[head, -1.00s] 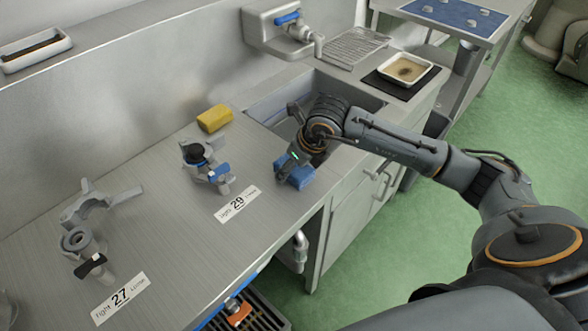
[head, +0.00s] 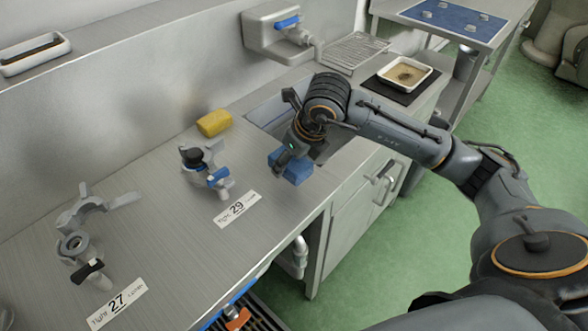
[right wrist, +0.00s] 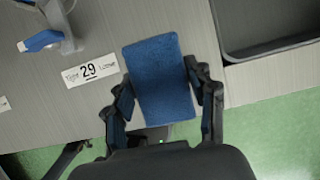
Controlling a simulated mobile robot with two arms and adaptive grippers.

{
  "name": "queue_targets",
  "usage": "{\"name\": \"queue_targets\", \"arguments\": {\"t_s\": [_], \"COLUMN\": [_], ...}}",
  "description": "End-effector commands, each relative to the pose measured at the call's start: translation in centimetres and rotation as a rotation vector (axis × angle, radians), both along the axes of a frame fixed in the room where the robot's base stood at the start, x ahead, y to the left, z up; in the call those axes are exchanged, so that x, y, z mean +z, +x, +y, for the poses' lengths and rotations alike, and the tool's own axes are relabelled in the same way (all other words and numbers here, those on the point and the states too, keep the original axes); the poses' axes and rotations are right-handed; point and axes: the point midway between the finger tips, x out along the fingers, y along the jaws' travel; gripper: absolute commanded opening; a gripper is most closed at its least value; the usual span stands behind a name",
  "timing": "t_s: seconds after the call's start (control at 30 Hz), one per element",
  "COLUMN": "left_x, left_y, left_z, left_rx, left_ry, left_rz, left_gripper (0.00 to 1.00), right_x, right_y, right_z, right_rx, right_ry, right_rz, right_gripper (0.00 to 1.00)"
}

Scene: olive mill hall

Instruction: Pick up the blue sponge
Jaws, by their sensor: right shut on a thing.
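The blue sponge (head: 296,171) is a small blue block in my right gripper (head: 287,163), near the front edge of the counter by the sink. In the right wrist view the sponge (right wrist: 160,82) sits between the two fingers of the right gripper (right wrist: 160,92), which are shut on it. In the head view it appears lifted off the counter top, and part of it is hidden behind the gripper. My left gripper is not in view.
A yellow sponge (head: 214,123) lies at the back of the counter. Grey valve fittings (head: 204,170) stand by the label 29 (head: 237,209), and others (head: 76,245) near the label 27 (head: 117,304). The sink (head: 266,112) is behind my gripper. A white tray (head: 405,74) stands at right.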

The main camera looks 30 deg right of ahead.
Motion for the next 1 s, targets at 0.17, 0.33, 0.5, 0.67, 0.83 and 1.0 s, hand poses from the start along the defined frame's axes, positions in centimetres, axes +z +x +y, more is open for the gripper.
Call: {"name": "queue_targets", "arguments": {"t_s": [0.17,0.33,0.5,0.67,0.83,1.0], "left_x": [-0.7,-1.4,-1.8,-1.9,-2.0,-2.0], "left_y": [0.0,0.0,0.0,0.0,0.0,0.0], "left_z": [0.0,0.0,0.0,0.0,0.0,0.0], "left_rx": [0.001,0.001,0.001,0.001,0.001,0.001], "left_ry": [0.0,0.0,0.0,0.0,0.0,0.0], "left_rz": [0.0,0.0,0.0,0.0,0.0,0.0], "left_gripper": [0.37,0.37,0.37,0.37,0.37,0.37], "right_x": [3.9,5.5,6.8,7.5,7.8,7.9], "right_y": [-1.8,-4.1,-5.8,-6.8,-7.3,-7.3], "right_z": [2.6,5.7,7.8,9.1,9.6,9.6], "right_rx": [0.005,0.007,0.004,0.001,-0.001,-0.002], "right_ry": [0.001,0.003,0.001,0.001,0.001,0.0], "right_rz": [-0.009,-0.007,-0.005,-0.003,-0.002,-0.001], "right_gripper": [0.34,0.34,0.34,0.34,0.34,0.34]}}
